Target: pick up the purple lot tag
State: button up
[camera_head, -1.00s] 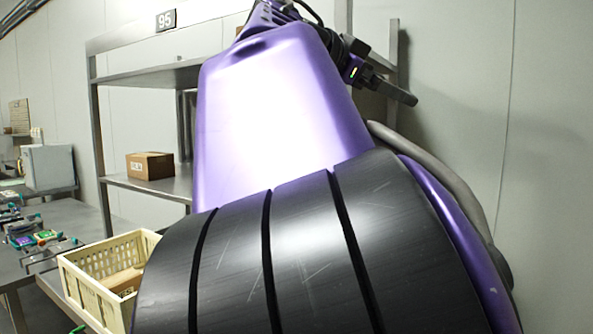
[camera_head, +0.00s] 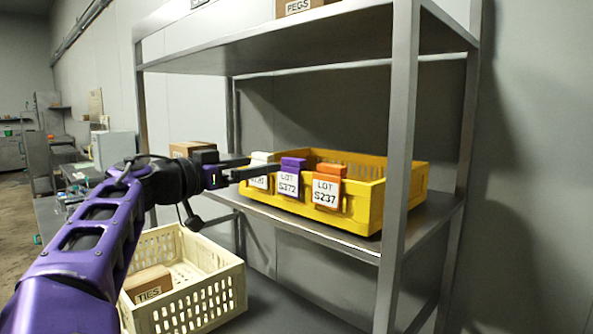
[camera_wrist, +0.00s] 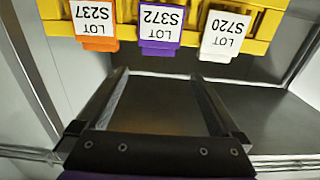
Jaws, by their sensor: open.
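The purple lot tag (camera_head: 290,182), marked LOT S372, hangs on the front of a yellow crate (camera_head: 368,205) between a white tag (camera_head: 259,172) and an orange tag (camera_head: 327,187). In the wrist view the lettering is upside down, and the purple tag (camera_wrist: 160,22) is at the top middle. My gripper (camera_head: 260,167) is open and empty, its fingers pointing at the crate's front. In the wrist view the gap between the fingertips (camera_wrist: 159,75) lines up with the purple tag, with the tag just beyond the tips. One finger partly covers the white tag in the head view.
The crate stands on a metal shelf (camera_head: 345,237) with an upright post (camera_head: 400,150) to its right. A higher shelf (camera_head: 300,42) carries a box marked PEGS (camera_head: 300,8). A cream crate (camera_head: 205,300) with a cardboard box stands lower left.

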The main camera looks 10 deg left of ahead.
aim_at(301, 161)
jog(key=shift+d+f+p+x, duration=0.15)
jog(key=shift+p+x, duration=0.15)
jog(key=shift+x, duration=2)
jog(key=shift+f+p+x, duration=0.2)
jog(key=shift+p+x, duration=0.15)
jog(key=shift+x, duration=1.95)
jog(key=shift+d+f+p+x, duration=0.15)
jog(key=shift+p+x, duration=0.15)
jog(key=shift+x, duration=2)
jog(key=shift+s+a, duration=0.1)
jog(key=shift+s, duration=0.1)
jog(key=c, duration=1.1)
